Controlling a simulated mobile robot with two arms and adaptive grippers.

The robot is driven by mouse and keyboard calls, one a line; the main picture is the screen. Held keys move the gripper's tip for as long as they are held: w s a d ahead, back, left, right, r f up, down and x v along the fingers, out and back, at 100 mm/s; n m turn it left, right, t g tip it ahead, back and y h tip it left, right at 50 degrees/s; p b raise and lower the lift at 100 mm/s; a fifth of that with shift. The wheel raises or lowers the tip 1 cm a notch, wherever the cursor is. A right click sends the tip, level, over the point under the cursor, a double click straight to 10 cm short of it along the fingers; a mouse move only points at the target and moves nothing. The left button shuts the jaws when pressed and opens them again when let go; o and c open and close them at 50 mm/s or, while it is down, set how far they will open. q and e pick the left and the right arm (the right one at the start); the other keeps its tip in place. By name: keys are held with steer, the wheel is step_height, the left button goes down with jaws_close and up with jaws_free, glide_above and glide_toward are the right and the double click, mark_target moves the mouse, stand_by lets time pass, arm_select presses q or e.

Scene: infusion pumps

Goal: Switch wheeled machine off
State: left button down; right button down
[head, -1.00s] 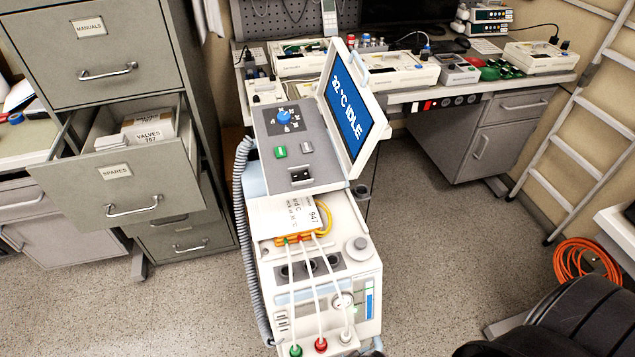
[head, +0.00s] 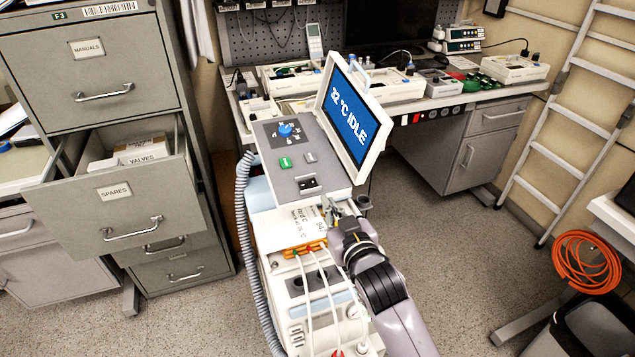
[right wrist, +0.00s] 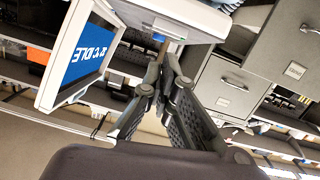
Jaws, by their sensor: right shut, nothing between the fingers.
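The wheeled machine (head: 280,260) stands in the middle of the head view. Its raised screen (head: 356,117) is lit blue and reads "32 °C IDLE"; the screen also shows in the right wrist view (right wrist: 88,52). Its sloped grey panel has a blue knob (head: 285,130), a green button (head: 286,162), a grey button (head: 310,157) and a black switch (head: 308,184) near the front edge. My right gripper (head: 331,205) is shut and empty, just below and right of the black switch, over the paper-covered shelf. I cannot tell whether it touches anything. My left gripper is out of view.
A filing cabinet (head: 95,75) with an open drawer (head: 120,195) stands left. A workbench (head: 420,102) with devices runs behind. A ladder (head: 570,130) and an orange hose coil (head: 585,262) are at the right. A grey corrugated hose (head: 246,230) hangs along the machine's left side.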

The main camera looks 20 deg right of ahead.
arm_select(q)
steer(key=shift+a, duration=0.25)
arm_select(e)
steer(key=r, duration=0.2)
steer(key=r+t, duration=0.1)
steer(key=shift+w+r, duration=0.25)
steer(key=shift+r, duration=0.05)
steer(key=p, duration=0.2)
glide_above(316, 188)
steer(key=s, duration=0.1)
steer(key=f, duration=0.2)
steer(key=shift+w+a+f, duration=0.1)
steer(key=shift+w+f, duration=0.25)
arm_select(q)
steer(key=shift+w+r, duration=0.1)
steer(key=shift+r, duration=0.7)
arm_select(e)
steer(key=shift+w+f, duration=0.15)
steer(key=shift+f, duration=0.8)
